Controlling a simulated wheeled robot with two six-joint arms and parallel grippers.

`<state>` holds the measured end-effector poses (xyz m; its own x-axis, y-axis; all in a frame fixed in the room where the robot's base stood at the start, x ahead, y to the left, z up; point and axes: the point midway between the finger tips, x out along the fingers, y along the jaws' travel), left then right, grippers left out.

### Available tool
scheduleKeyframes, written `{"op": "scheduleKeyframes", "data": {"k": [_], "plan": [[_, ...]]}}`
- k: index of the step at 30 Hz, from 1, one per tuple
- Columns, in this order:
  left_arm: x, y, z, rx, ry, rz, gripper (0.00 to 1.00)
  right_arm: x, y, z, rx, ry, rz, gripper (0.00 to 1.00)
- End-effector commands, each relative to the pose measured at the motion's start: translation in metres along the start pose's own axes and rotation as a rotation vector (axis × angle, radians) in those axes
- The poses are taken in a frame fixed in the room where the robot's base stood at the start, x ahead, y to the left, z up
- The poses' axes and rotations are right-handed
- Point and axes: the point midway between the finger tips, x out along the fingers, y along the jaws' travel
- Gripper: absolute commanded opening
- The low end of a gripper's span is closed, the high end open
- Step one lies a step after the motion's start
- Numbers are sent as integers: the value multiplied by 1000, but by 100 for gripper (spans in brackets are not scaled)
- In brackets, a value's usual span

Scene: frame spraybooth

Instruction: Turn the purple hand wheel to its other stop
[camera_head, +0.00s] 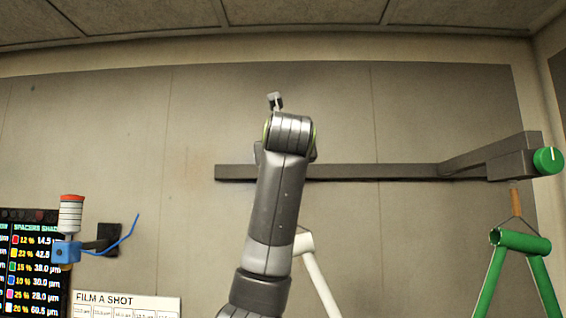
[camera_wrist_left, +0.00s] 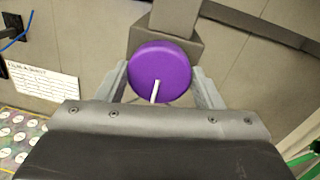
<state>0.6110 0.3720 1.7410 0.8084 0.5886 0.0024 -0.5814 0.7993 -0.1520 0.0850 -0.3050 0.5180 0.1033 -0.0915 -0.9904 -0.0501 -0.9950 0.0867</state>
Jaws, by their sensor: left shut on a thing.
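The purple hand wheel (camera_wrist_left: 160,72) shows in the left wrist view as a round disc on a grey block. A white line on its face points down and slightly left in that view. My left gripper (camera_wrist_left: 161,79) has a finger on either side of the wheel and is shut on it. In the head view my arm rises up the middle, and both the wheel and the gripper's fingers are hidden behind it. My right gripper is in neither view.
A grey rail (camera_head: 400,171) runs along the wall to a green knob (camera_head: 548,161). A green frame (camera_head: 520,242) hangs at right, and a white frame (camera_head: 318,275) is partly behind my arm. A blue sprayer (camera_head: 66,251) with a hose and a screen (camera_head: 30,262) are at left.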

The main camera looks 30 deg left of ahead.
Motion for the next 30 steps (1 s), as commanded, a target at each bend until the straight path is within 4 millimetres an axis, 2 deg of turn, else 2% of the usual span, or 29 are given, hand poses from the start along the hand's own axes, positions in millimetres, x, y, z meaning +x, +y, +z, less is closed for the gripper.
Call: {"op": "scheduleKeyframes", "data": {"k": [1,13,14,18,26,30], "plan": [[2,0,-5,11,11,3,38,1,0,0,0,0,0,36],[2,-1,-5,18,11,2,38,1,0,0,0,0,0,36],[2,-1,-5,18,11,2,65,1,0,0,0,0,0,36],[1,0,-3,15,8,1,83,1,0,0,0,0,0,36],[0,0,-2,12,4,0,83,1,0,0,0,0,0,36],[-8,0,-3,12,1,-1,83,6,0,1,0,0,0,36]]}}
